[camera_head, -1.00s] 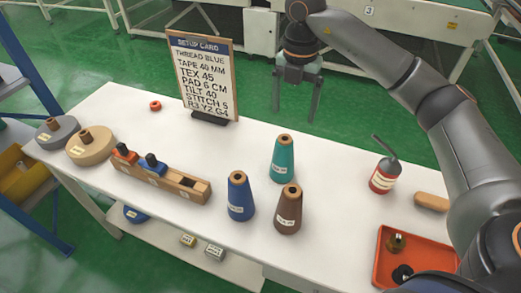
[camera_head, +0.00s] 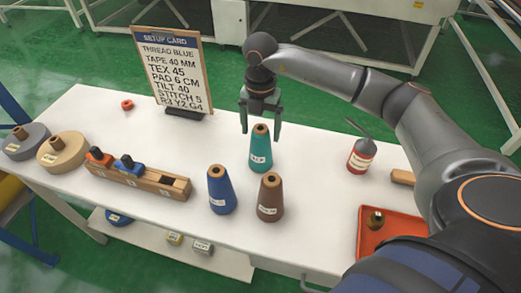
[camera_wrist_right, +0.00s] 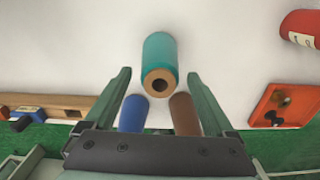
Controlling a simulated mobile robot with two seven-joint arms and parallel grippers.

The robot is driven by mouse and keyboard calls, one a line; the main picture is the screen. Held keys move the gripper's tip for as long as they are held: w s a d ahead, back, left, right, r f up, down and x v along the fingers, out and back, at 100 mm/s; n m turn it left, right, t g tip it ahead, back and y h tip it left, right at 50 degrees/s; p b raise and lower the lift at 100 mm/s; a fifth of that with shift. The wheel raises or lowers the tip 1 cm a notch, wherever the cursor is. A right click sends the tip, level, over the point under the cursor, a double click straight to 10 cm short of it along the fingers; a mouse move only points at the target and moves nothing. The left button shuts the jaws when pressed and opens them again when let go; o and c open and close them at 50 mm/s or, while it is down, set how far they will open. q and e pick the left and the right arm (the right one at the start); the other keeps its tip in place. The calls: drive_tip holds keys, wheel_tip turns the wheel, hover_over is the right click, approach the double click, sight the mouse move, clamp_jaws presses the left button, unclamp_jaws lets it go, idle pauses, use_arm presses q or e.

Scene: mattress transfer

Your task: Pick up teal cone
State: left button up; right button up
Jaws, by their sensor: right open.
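The teal cone (camera_head: 260,150) stands upright on the white table, behind the blue cone (camera_head: 221,190) and the brown cone (camera_head: 270,198). My right gripper (camera_head: 261,136) is open just above and behind the teal cone, with its fingers pointing down around the cone's top in the head view. In the right wrist view the teal cone (camera_wrist_right: 160,58) lies ahead, between the lines of the two open fingers, and nothing is held. The blue cone (camera_wrist_right: 133,113) and brown cone (camera_wrist_right: 184,115) show partly hidden behind the gripper. My left gripper is out of view.
A setup card (camera_head: 172,72) stands at the back of the white table (camera_head: 110,120). A wooden block (camera_head: 138,183) with coloured pieces sits left. A red oil can (camera_head: 361,157) and an orange tray (camera_head: 400,225) are on the right.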

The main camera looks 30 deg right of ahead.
drive_tip(key=shift+f, duration=0.9)
clamp_jaws()
drive_tip(key=shift+r, duration=0.1)
